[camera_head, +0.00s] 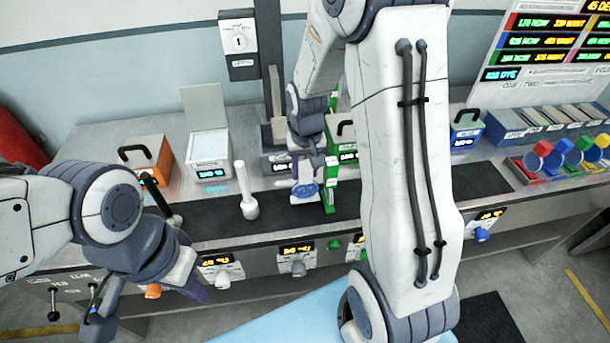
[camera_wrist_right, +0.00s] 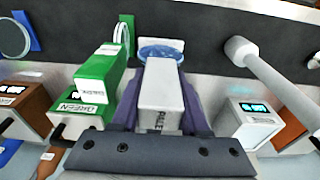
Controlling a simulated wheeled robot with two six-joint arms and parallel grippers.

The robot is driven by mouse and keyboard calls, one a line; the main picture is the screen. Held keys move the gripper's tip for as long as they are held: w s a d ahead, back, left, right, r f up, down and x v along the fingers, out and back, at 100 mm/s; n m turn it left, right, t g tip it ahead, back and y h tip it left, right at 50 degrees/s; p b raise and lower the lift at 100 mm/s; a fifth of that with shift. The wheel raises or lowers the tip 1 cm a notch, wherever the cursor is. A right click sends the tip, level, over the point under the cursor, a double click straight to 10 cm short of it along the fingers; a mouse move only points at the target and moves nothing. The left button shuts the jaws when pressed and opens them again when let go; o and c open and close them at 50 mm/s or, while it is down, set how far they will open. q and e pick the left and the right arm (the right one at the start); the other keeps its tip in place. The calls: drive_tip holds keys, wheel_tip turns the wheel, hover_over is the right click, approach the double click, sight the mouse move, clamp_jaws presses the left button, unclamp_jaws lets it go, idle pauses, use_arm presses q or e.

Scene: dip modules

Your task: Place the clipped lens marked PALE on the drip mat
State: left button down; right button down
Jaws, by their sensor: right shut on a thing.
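The white clip marked PALE (camera_wrist_right: 160,92) is between the purple fingers of my right gripper (camera_wrist_right: 160,115), which is shut on it. Its round bluish lens (camera_wrist_right: 160,50) sticks out from the far end, seen against the dark strip. In the head view the lens (camera_head: 305,191) shows below my right gripper (camera_head: 305,172). A long dark strip along the bench (camera_head: 285,212), which looks like the drip mat, lies beneath; whether the lens touches it I cannot tell. My left gripper (camera_head: 195,285) is at the lower left, off the bench front; its jaws are unclear.
A green clip marked GREEN (camera_wrist_right: 100,75) with a lens (camera_wrist_right: 122,37) stands close beside the held clip. A white pestle-like post (camera_head: 246,190) stands on the strip. A white box (camera_head: 208,143) and an orange box (camera_head: 146,158) stand behind.

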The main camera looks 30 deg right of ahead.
sight(305, 158)
drive_tip(key=shift+f, duration=1.2)
drive_tip(key=shift+f, duration=0.1)
drive_tip(key=shift+c, duration=2.1)
unclamp_jaws()
drive_tip(key=r, duration=0.4)
drive_tip(key=s+r, duration=0.1)
drive_tip(key=r, duration=0.7)
drive_tip(key=shift+s+a, duration=0.2)
drive_tip(key=shift+a, duration=0.05)
drive_tip(key=s+a+r+n, duration=0.1)
drive_tip(key=s+a+n, duration=0.15)
drive_tip(key=a, duration=0.35)
drive_tip(key=s+a+n, duration=0.2)
drive_tip(key=s+a, duration=0.2)
drive_tip(key=a, duration=0.1)
drive_tip(key=s+a+n, duration=0.3)
drive_tip(key=s, duration=0.4)
drive_tip(key=s+a+n+g+y, duration=0.1)
drive_tip(key=s+a+n, duration=0.2)
drive_tip(key=s, duration=0.5)
drive_tip(key=shift+s+a+f, duration=0.15)
drive_tip(key=shift+a, duration=0.65)
